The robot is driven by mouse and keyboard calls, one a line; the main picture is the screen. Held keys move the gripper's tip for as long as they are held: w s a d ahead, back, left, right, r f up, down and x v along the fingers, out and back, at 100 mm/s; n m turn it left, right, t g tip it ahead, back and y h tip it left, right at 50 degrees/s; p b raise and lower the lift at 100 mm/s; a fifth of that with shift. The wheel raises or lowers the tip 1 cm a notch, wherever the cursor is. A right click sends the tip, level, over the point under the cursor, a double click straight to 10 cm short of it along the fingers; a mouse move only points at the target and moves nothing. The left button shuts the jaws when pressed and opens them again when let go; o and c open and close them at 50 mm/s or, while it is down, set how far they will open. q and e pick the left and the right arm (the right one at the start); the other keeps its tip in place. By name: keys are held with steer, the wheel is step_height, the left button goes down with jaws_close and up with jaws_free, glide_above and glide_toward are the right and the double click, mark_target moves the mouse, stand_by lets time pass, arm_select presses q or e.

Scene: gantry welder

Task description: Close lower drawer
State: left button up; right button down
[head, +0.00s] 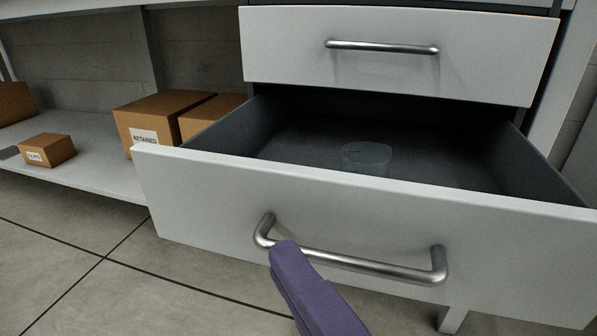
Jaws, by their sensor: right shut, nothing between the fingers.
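The lower drawer (360,205) is pulled well out, with its white front facing me and its dark interior showing. A clear round container (366,158) sits inside it, partly hidden by the drawer front. The lower drawer's metal bar handle (370,266) runs across its front. My right gripper (284,250) is purple and shut with nothing in it. Its tip overlaps the left part of the handle; I cannot tell whether it touches. My left gripper is not in view.
The upper drawer (480,50) above is shut, with its own bar handle (381,47). Cardboard boxes (160,115) stand on a low white shelf (90,165) at the left. Tiled floor (130,270) is clear at the lower left. A cabinet leg (452,319) shows below the drawer.

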mark_target(268, 175)
steer(key=w, duration=0.2)
steer(key=w+a+b, duration=0.1)
steer(key=w, duration=0.1)
steer(key=w+b, duration=0.1)
steer(key=w, duration=0.1)
steer(key=shift+w+a+f, duration=0.1)
steer(key=shift+w+a, duration=0.15)
steer(key=shift+a, duration=0.1)
steer(key=shift+w+d, duration=0.25)
steer(key=shift+w, duration=0.4)
